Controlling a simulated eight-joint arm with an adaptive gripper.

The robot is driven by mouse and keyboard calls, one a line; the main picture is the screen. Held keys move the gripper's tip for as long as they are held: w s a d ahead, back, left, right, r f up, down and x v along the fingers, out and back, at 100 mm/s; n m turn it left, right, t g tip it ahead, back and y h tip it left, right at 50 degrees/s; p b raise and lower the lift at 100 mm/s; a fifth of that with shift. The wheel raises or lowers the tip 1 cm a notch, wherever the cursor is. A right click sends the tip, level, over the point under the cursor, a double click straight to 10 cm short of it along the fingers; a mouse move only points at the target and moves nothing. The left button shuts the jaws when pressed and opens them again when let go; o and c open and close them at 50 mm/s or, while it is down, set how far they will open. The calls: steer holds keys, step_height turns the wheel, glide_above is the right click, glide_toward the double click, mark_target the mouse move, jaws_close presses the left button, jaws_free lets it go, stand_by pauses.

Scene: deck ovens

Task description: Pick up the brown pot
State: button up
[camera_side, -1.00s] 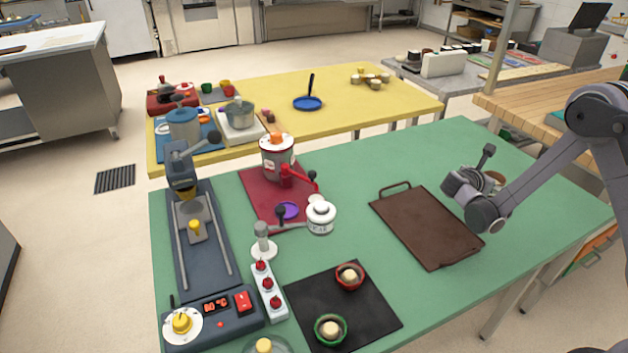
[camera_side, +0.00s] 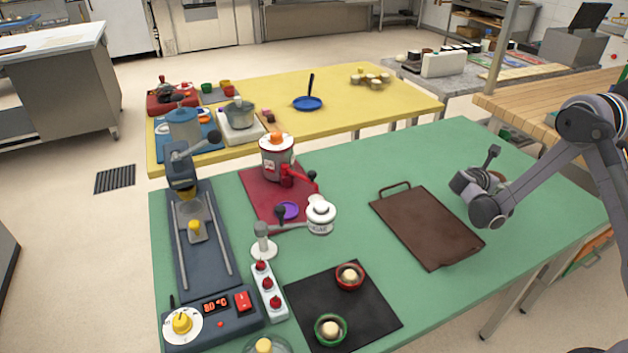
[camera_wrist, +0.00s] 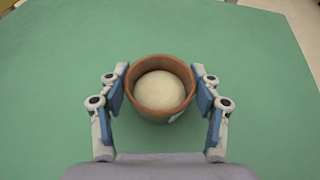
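The brown pot (camera_wrist: 160,116) stands upright on the green table in the wrist view, with a pale round ball of dough (camera_wrist: 159,90) in it. My gripper (camera_wrist: 160,88) is open, with one blue-padded finger on each side of the pot.
A dark brown tray (camera_side: 425,225) lies left of my gripper on the green table (camera_side: 370,160). A black mat (camera_side: 365,312) with a red bowl (camera_side: 350,285) and a green bowl (camera_side: 318,325) lies farther left.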

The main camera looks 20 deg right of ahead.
steer(key=c, duration=0.3)
